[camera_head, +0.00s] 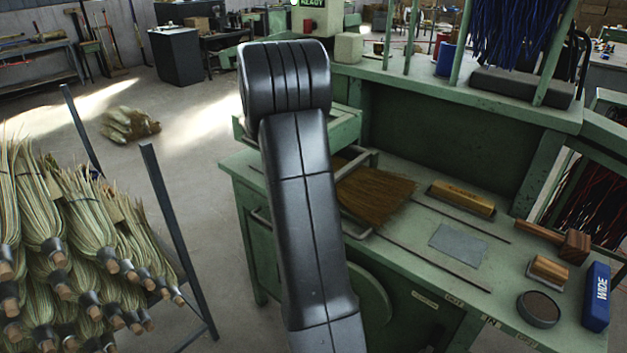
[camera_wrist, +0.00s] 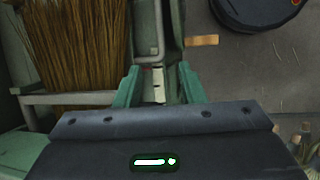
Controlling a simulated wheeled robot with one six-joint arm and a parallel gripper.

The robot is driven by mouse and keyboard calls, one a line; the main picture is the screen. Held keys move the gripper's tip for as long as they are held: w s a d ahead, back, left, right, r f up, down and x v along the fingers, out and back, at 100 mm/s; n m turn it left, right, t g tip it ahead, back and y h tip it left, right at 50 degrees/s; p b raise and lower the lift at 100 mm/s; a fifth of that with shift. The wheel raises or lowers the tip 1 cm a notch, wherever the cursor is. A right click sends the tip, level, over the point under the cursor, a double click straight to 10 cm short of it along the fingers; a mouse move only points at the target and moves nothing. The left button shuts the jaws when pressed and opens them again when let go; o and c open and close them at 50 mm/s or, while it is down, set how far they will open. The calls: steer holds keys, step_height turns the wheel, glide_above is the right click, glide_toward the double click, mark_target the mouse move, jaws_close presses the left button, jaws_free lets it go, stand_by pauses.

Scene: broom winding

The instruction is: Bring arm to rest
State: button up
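My arm (camera_head: 300,190) stands upright in the middle of the head view, bent at its top, in front of the green bench (camera_head: 440,285). My gripper is hidden behind the arm there. In the wrist view, my gripper (camera_wrist: 160,84) shows two green fingers spread apart, with no held object visible between them. Brown bristles (camera_head: 372,192) lie in a metal frame on the bench, just right of the arm. Bristles also show at the upper left of the wrist view (camera_wrist: 85,45), beside the left finger and apart from it.
A mallet (camera_head: 555,238), a wooden block (camera_head: 462,198), a round tin (camera_head: 538,308) and a blue box (camera_head: 596,297) sit on the bench at right. A rack of bundled brooms (camera_head: 75,260) stands at left. Open floor (camera_head: 195,180) lies between rack and bench.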

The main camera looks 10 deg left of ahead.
steer(key=shift+a+r, duration=0.2)
steer(key=shift+r, duration=0.3)
steer(key=p+x, duration=0.1)
steer(key=x, duration=1.3)
steer(key=shift+r, duration=0.15)
